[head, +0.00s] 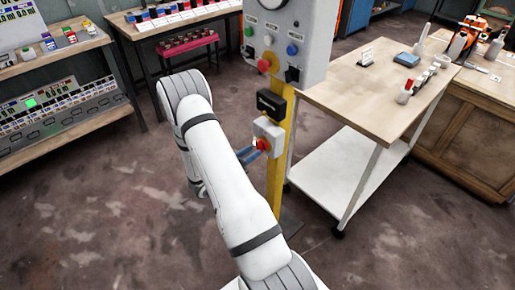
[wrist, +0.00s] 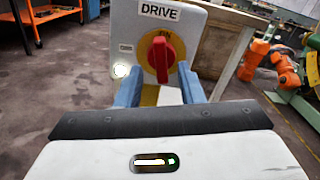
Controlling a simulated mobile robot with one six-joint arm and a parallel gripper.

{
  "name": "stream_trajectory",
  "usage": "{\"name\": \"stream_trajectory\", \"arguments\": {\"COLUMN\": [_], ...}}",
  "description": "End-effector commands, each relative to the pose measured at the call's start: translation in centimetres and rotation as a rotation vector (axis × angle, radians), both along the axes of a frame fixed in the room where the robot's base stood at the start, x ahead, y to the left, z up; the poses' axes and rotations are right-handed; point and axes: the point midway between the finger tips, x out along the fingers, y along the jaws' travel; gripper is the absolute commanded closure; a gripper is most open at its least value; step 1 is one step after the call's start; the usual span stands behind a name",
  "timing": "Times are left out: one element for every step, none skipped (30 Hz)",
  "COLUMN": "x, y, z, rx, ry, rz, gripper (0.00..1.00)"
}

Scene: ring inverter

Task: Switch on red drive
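The drive switch is a red rotary knob (wrist: 161,58) on a yellow disc, on a light grey box (wrist: 190,20) labelled DRIVE. Its handle looks roughly upright, with small lettering above it on the disc. A lamp (wrist: 121,71) at the box's lower left glows whitish. In the head view the knob (head: 263,145) shows on the small box on the yellow post (head: 275,180). My gripper (wrist: 159,70) has its two blue fingers apart, one on each side of the knob's lower end. Contact cannot be told. In the head view my gripper (head: 248,155) is partly hidden by my arm.
A grey control panel (head: 305,30) with buttons and a black box (head: 271,103) sit above the switch on the post. A wooden-topped cart (head: 345,95) stands close on the right. Shelves (head: 60,110) stand at the left, with open floor (head: 90,210) before them.

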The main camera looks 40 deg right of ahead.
Motion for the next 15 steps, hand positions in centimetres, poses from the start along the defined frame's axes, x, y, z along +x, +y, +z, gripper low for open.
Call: {"name": "stream_trajectory", "arguments": {"x": [0.0, 0.0, 0.0, 0.1, 0.1, 0.1, 0.1, 0.1, 0.1, 0.1, 0.2, 0.2, 0.2, 0.2, 0.2], "y": [-0.7, -1.0, -1.3, -1.5, -1.7, -1.8, -1.9, -1.9, -2.0, -2.0, -2.0, -2.0, -1.9, -1.9, -1.9], "z": [0.0, 0.0, 0.0, 0.0, 0.0, 0.0, 0.0, 0.0, 0.0, 0.0, 0.0, 0.0, 0.0, 0.0, 0.0], "rx": [0.0, 0.0, 0.0, 0.0, 0.0, 0.0, 0.0, 0.0, 0.0, 0.0, 0.0, 0.0, 0.0, 0.0, 0.0], "ry": [-0.001, 0.0, 0.0, 0.0, 0.0, 0.0, 0.0, 0.0, 0.0, 0.0, 0.0, -0.001, -0.001, -0.001, -0.001], "rz": [-0.003, -0.002, -0.002, -0.002, -0.002, -0.001, 0.0, 0.0, 0.001, 0.001, 0.001, 0.001, 0.001, 0.001, 0.001], "gripper": [0.65, 0.65, 0.65, 0.65, 0.65, 0.65, 0.65, 0.65, 0.65, 0.65, 0.65, 0.65, 0.65, 0.65, 0.68]}}
